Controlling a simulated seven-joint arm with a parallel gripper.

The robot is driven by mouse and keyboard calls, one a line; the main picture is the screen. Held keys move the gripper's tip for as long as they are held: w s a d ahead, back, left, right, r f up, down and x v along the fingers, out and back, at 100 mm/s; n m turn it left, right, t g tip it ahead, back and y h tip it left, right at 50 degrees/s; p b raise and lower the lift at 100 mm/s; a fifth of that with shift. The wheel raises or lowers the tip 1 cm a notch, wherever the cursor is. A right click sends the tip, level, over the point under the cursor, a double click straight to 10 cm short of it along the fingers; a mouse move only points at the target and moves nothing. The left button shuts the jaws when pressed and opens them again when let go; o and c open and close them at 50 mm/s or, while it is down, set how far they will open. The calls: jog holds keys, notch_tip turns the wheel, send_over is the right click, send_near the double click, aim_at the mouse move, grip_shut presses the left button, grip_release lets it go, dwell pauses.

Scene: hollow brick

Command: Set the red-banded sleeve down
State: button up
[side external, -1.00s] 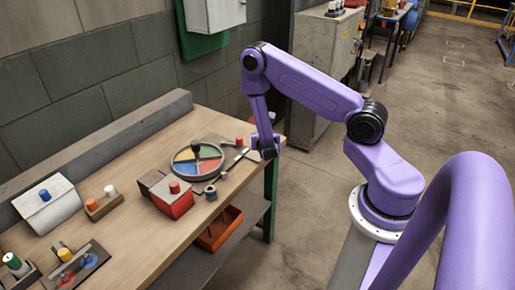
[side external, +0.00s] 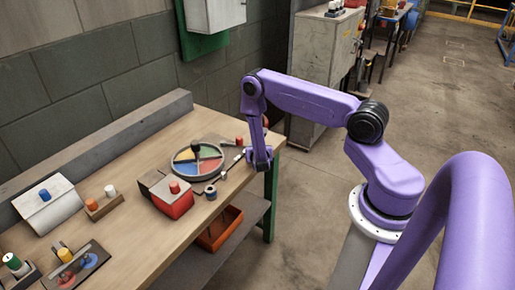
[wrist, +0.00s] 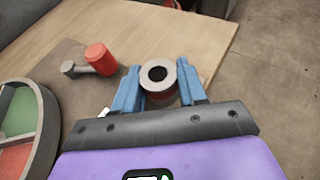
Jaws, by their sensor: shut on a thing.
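The red-banded sleeve (wrist: 157,91) is a short hollow cylinder with a pale ring-shaped top and a dark hole, and some red shows on its side. In the wrist view it is upright between the two blue fingers of my gripper (wrist: 160,88), which are shut on it. In the side view my gripper (side external: 259,165) is low over the right end of the wooden workbench (side external: 130,215). The sleeve is not clear in that view, and I cannot tell whether its base touches the bench.
A round tray with coloured sectors (side external: 198,160) stands left of my gripper. A red cylinder (wrist: 100,59) and a small grey piece (wrist: 73,68) are close by. The bench edge is close on the right.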

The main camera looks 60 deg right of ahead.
jog(key=o, duration=1.1)
jog(key=shift+f, duration=0.1)
